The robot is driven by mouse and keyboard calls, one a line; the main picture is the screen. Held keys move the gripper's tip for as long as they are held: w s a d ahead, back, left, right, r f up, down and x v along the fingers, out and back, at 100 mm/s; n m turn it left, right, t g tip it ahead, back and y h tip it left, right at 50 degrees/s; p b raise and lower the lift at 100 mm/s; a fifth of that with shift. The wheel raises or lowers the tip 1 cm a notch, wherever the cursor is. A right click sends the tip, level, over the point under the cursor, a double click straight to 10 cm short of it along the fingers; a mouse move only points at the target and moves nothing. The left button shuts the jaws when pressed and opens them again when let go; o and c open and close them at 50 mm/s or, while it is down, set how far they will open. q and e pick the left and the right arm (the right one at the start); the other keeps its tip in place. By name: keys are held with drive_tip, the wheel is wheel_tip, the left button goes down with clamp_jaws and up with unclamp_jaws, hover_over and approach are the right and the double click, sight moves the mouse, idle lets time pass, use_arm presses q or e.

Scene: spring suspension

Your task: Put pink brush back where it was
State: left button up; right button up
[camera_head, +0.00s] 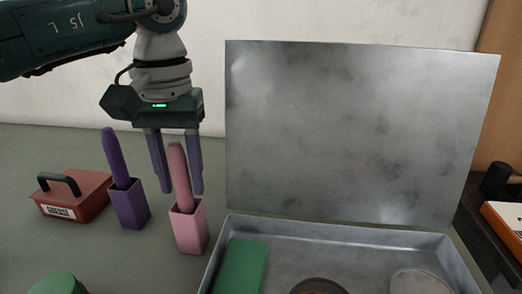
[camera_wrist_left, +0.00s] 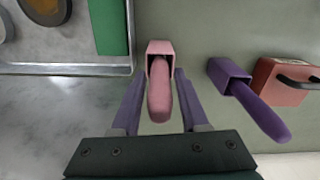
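The pink brush (camera_head: 180,178) stands in the pink holder (camera_head: 189,231), with its handle sticking up and leaning slightly left. In the left wrist view the pink brush (camera_wrist_left: 160,92) lies between the two fingers, its far end in the pink holder (camera_wrist_left: 160,48). My left gripper (camera_head: 178,190) points down behind the brush in the head view. Its fingers (camera_wrist_left: 160,105) are apart, with visible gaps on both sides of the brush. My right gripper is not in view.
A purple brush (camera_head: 115,157) stands in a purple holder (camera_head: 130,205) to the left. A red box (camera_head: 75,203) with a black handle lies farther left. A metal case with a raised lid (camera_head: 355,135) stands at right, holding a green block (camera_head: 241,267).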

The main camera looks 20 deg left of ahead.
use_arm(q)
drive_tip(key=shift+o, duration=0.9)
drive_tip(key=shift+r, duration=0.2)
wheel_tip(320, 180, up, 12)
drive_tip(key=shift+b, duration=0.45)
drive_tip(key=shift+c, duration=0.3)
